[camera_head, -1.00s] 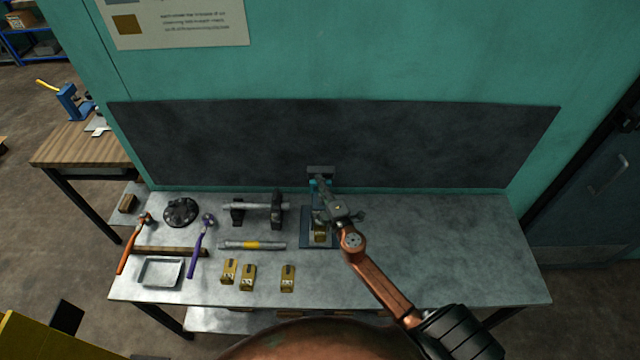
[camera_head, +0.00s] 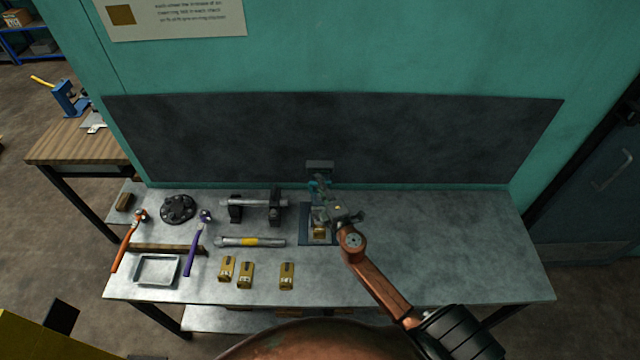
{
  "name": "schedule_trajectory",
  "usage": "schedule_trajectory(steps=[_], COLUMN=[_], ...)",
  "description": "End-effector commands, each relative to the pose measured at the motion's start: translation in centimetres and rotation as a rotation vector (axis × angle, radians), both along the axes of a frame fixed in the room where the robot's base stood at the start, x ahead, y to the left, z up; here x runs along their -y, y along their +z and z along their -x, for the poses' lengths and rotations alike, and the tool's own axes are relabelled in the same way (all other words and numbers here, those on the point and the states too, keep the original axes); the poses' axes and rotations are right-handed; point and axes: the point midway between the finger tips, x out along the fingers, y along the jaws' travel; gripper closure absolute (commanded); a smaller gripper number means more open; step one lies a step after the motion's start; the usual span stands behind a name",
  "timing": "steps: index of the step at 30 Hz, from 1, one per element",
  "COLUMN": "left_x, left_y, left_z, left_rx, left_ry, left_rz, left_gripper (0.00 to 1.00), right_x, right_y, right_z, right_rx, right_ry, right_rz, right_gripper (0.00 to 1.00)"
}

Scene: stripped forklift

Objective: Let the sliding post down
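A small press-like stand stands near the back of the grey metal bench. Its dark base plate (camera_head: 304,238) lies on the bench top and its dark head (camera_head: 320,166) is at the top. A teal part (camera_head: 313,186), seemingly on the sliding post, shows just below the head. A brass block (camera_head: 319,232) sits low on the base. My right gripper (camera_head: 322,194) is at the post, in front of the teal part, and hides much of it. Its fingers are too small and overlapped to tell whether they are shut. My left gripper is not in view.
Left of the stand are a shaft on dark supports (camera_head: 255,203), a yellow-banded rod (camera_head: 250,241), brass blocks (camera_head: 246,275), a black disc (camera_head: 178,209), two hammers and a shallow tray (camera_head: 156,284). The bench's right half (camera_head: 450,240) is clear. A dark panel (camera_head: 330,140) rises behind.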

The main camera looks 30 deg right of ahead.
Motion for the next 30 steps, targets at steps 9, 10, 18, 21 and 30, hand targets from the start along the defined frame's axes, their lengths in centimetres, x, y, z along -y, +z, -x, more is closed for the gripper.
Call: schedule_trajectory(steps=[9, 10, 18, 21, 30], left_x=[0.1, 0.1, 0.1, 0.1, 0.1], left_y=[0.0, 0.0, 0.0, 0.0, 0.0], left_z=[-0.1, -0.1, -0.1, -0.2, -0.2], left_rx=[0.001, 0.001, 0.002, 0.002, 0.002], left_ry=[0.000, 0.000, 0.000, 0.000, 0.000], left_rz=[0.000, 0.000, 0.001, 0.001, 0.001], left_gripper=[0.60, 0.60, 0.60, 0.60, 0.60], right_x=[-0.6, -0.7, -1.5, -1.6, -1.8], right_y=[-0.2, -0.1, 0.0, 0.0, 0.0], right_z=[4.6, 5.3, 10.3, 11.2, 11.9], right_rx=[-0.003, -0.003, 0.000, 0.001, -0.001], right_ry=[-0.003, -0.003, -0.004, -0.003, -0.002], right_rz=[-0.001, -0.002, 0.000, 0.000, 0.001], right_gripper=[0.83, 0.83, 0.83, 0.83, 0.83])
